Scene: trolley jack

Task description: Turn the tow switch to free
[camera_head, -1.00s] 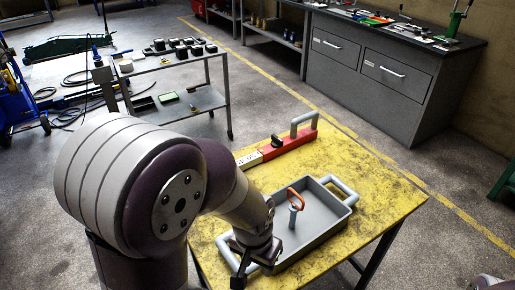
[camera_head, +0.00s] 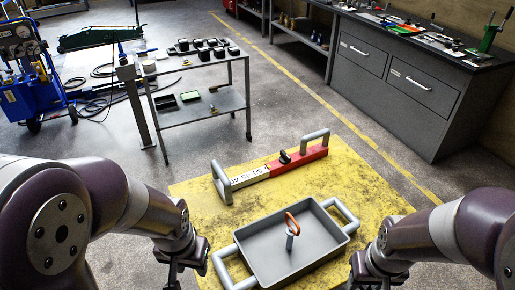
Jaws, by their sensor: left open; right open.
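A red and white bar (camera_head: 312,154) lies across the far part of the yellow table, with grey handles at both ends. A small black knob (camera_head: 285,157) stands on it near where red meets white; it looks like the tow switch. Dark marks on the white part (camera_head: 248,176) are too small to read. My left gripper (camera_head: 187,272) is open at the table's left front, left of the grey tray and apart from the bar. My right gripper (camera_head: 366,274) is open at the right front, right of the tray. Both are partly cut off by the lower edge.
A grey tray (camera_head: 262,240) with two side handles sits at the front of the yellow table (camera_head: 385,205); a grey post with an orange loop (camera_head: 292,223) stands in it. A metal trolley (camera_head: 205,62) stands behind. A drawer bench (camera_head: 400,80) is at the right back.

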